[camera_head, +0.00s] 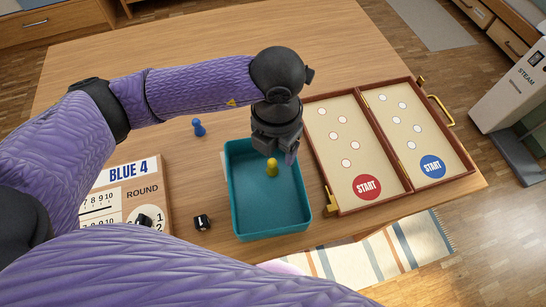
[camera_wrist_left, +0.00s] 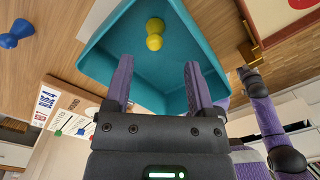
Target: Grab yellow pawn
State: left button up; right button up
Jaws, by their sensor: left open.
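In the left wrist view the yellow pawn (camera_wrist_left: 154,34) lies beyond the fingertips, with bare tray floor (camera_wrist_left: 150,75) between. My left gripper (camera_head: 276,153) is over the tray, just above and close to the pawn in the picture. In the left wrist view the gripper (camera_wrist_left: 157,64) is open, its two purple fingers apart with nothing between them. My right gripper does not show clearly in either view.
A blue pawn (camera_head: 198,127) stands left of the tray. An open game board (camera_head: 365,195) with START circles lies close to the tray's right. The table (camera_head: 345,50) behind is clear.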

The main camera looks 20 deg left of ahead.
aim_at(272, 161)
pick_arm(q)
jog(key=f+b, duration=0.1)
jog(key=f, duration=0.3)
jog(key=f+b, duration=0.1)
jog(key=f, duration=0.1)
jog(key=shift+s+a+f+b, duration=0.1)
jog(key=shift+a+f+b, duration=0.2)
jog(key=shift+a+b, duration=0.05)
jog(key=shift+r, duration=0.1)
jog(key=shift+c, duration=0.7)
jog(key=c, duration=0.7)
grip_shut()
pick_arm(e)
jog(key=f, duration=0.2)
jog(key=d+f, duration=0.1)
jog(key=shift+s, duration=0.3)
